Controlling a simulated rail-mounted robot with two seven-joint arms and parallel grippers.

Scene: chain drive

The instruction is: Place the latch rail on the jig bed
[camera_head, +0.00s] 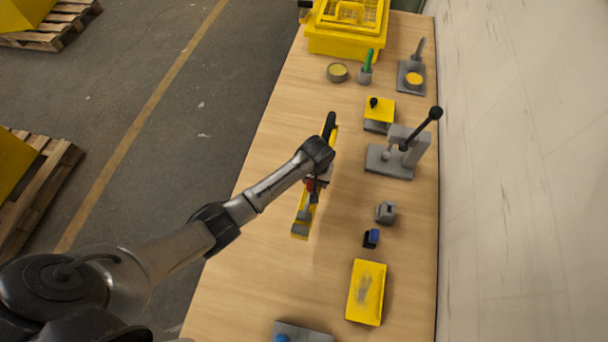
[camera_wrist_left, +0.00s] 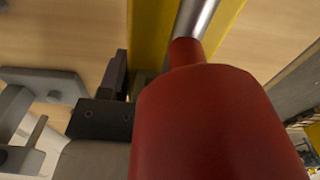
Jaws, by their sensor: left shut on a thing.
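A long yellow bar (camera_head: 300,219), which I take to be the latch rail, has a black upper end and a grey part near its lower end. My left gripper (camera_head: 313,188) is shut on its middle, above the wooden table. In the left wrist view, a yellow strip of the bar (camera_wrist_left: 148,35) runs beside a shiny rod, and a large red cylinder (camera_wrist_left: 215,120) hides much of the grip. I cannot tell for sure which thing is the jig bed. My right gripper is not in view.
Along the table's right side stand a grey press (camera_head: 390,162) with a black lever, a yellow-topped block (camera_head: 379,109), a small grey block (camera_head: 385,213), a blue-and-black piece (camera_head: 371,238) and a yellow plate (camera_head: 367,280). A yellow crate (camera_head: 345,43) is at the far end. The table left of these is mostly clear.

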